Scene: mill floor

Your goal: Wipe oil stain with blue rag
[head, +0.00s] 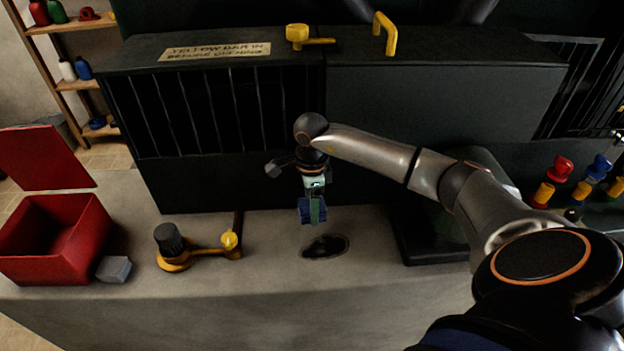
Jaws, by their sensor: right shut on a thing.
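A dark oil stain (325,247) lies on the grey worktop near the middle of the head view. My right gripper (314,208) points down just above and behind the stain. It is shut on the blue rag (306,210), which shows as a dark blue piece at the fingers and is partly hidden by them. A small gap seems to show between the rag and the stain, but I cannot tell the exact height. My left gripper is not in view.
A red box (62,238) with an open lid and a grey block (114,269) stand at the left. A yellow tool with a black knob (172,252) lies left of the stain. A dark tray (432,240) is at right. A dark machine (225,110) stands behind.

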